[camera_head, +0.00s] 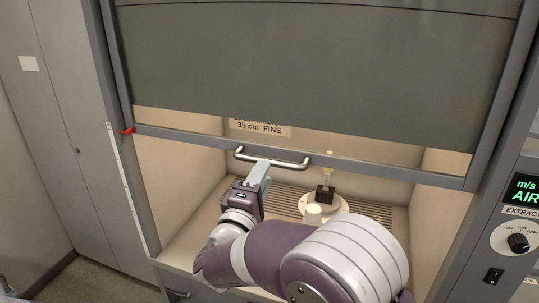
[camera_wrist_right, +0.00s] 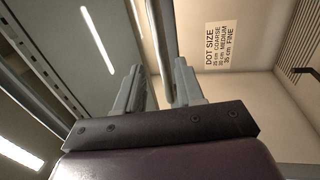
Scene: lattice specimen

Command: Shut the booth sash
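The booth sash (camera_head: 310,70) is a dark grey panel, partly lowered, with an open gap below its bottom rail (camera_head: 385,168). A silver bar handle (camera_head: 285,163) sticks out from that rail, left of its middle. My right gripper (camera_head: 262,174) is at the left part of the handle. In the right wrist view the gripper (camera_wrist_right: 159,80) is open, and the handle (camera_wrist_right: 163,40) runs in the gap between its two fingers. I cannot tell whether either finger touches the bar. My left gripper is out of view.
Inside the booth, a white round plate (camera_head: 337,207) with a dark block (camera_head: 325,193) and a white cup (camera_head: 313,214) stand on the floor. A red marker (camera_head: 126,131) is on the left frame. A control panel (camera_head: 520,215) is at the right.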

